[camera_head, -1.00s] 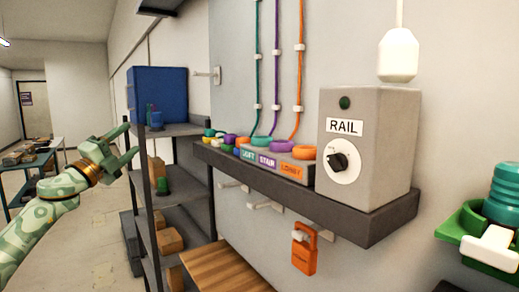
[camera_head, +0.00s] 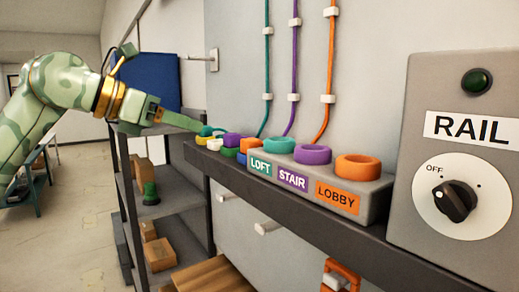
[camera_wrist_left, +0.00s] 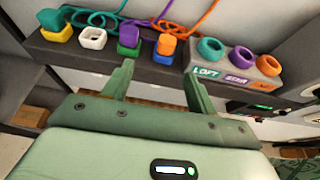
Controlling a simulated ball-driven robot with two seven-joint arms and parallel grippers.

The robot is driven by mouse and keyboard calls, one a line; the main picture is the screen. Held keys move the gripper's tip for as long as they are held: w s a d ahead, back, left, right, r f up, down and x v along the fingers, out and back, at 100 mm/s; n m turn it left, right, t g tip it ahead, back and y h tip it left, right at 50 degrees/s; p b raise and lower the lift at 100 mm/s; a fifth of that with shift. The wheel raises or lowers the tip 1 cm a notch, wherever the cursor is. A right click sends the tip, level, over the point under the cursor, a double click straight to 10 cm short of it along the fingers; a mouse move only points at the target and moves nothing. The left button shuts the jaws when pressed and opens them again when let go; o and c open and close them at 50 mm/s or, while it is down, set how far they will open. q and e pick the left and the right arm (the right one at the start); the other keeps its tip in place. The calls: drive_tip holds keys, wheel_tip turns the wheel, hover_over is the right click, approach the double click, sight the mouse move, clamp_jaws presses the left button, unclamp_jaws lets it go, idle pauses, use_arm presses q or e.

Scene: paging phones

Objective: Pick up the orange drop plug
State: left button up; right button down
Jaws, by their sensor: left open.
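The orange drop plug (camera_head: 244,144) stands on the dark shelf in a row of coloured plugs, above a blue piece. It also shows in the wrist view (camera_wrist_left: 166,44), with an orange cord behind it. My left gripper (camera_wrist_left: 159,69) is open and empty, its fingers apart in front of the shelf, with the orange plug just beyond the gap between the fingertips. In the head view the left gripper (camera_head: 192,124) reaches in over the shelf's far end; one finger is mostly hidden. My right gripper is out of view.
A grey block with LOFT, STAIR and LOBBY labels (camera_head: 374,200) and coloured rings sits right of the plugs. The RAIL box (camera_head: 458,165) stands nearer. Purple (camera_wrist_left: 129,34), white (camera_wrist_left: 92,39) and green plugs stand left of the orange one. Cords run behind.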

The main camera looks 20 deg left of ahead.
sight(244, 140)
use_arm(q)
drive_tip(key=p+x, duration=0.1)
drive_tip(key=x, duration=0.9)
drive_tip(key=shift+s+d+p, duration=0.15)
drive_tip(key=shift+p, duration=0.2)
drive_tip(key=shift+d+f, duration=0.2)
drive_tip(key=shift+d, duration=0.2)
drive_tip(key=x, duration=0.1)
drive_tip(key=p+x, duration=0.1)
drive_tip(key=x, duration=0.1)
drive_tip(key=p+x, duration=0.1)
drive_tip(key=x, duration=0.1)
drive_tip(key=shift+d+r, duration=0.3)
drive_tip(key=shift+r, duration=0.05)
drive_tip(key=shift+w+d+f, duration=0.1)
drive_tip(key=shift+w+f, duration=0.05)
drive_tip(key=shift+w, duration=0.1)
drive_tip(key=shift+s, duration=0.15)
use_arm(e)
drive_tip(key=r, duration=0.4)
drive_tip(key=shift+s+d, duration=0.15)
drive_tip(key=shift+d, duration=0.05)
use_arm(q)
drive_tip(key=c, duration=0.9)
drive_tip(key=shift+c, duration=0.9)
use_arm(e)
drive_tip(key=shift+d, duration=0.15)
